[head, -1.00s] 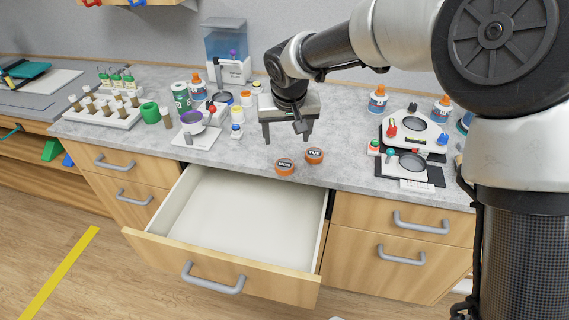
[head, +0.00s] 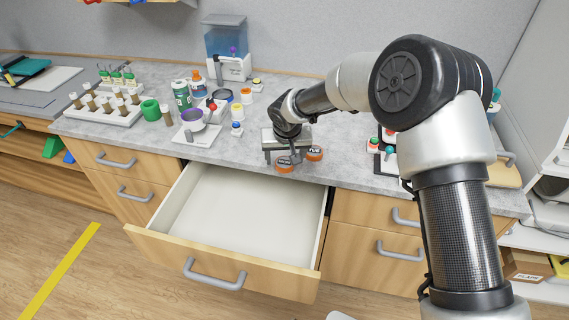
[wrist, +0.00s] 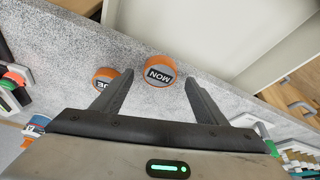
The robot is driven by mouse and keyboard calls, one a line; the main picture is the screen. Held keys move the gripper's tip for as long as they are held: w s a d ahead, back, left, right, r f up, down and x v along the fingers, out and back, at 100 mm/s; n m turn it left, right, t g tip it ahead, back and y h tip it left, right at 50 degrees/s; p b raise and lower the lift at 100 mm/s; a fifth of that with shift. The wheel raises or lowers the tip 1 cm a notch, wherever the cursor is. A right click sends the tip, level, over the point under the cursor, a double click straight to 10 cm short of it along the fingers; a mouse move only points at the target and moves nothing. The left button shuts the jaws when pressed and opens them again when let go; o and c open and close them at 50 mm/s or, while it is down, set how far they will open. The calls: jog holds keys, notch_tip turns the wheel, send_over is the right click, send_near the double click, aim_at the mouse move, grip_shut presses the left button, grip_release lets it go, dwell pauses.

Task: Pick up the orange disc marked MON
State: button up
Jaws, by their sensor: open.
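The orange disc marked MON (head: 284,168) lies on the grey counter near its front edge, behind the open drawer. In the wrist view the MON disc (wrist: 160,71) sits between and slightly beyond the fingertips, its label facing up. A second orange disc (head: 315,153) lies to its right in the head view; in the wrist view this disc (wrist: 103,77) is by the left finger, partly hidden. My gripper (head: 283,157) is open and empty over the MON disc, which it partly covers in the head view. I cannot tell its exact height.
The open, empty drawer (head: 150,236) juts out below the counter. Jars, bottles and a mortar-like purple bowl (head: 193,117) stand to the left. Other lab items at right are mostly hidden by my arm. The counter just left of the discs is clear.

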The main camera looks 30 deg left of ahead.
aim_at(284, 165)
jog(key=shift+x, duration=1.3)
jog(key=c, duration=1.1)
